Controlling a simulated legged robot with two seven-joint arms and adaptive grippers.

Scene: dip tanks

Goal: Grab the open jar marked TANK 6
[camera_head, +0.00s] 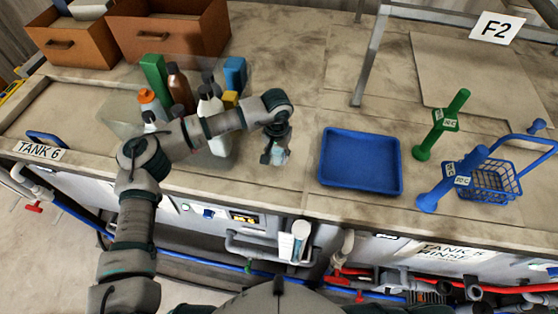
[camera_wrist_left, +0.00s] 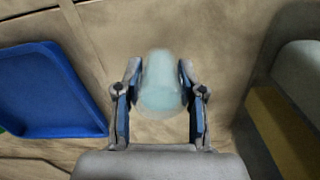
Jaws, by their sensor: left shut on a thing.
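The jar (camera_wrist_left: 160,85) is pale blue and translucent. In the left wrist view it sits between the two fingers of my left gripper (camera_wrist_left: 160,95), which is shut on it. In the head view the left gripper (camera_head: 274,148) points down at the counter, left of the blue tray, and the jar (camera_head: 280,156) shows partly behind its fingers. The jar's label and mouth cannot be made out. I cannot tell whether its base touches the counter. The TANK 6 sign (camera_head: 39,150) is on the counter's front edge at the left. My right gripper is not in view.
A blue tray (camera_head: 360,187) lies empty right of the gripper. A clear bin with several bottles, including a green one (camera_head: 154,76), stands behind my left arm. Green (camera_head: 441,124) and blue (camera_head: 452,180) handled tools and a blue wire basket (camera_head: 490,184) stand at the right.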

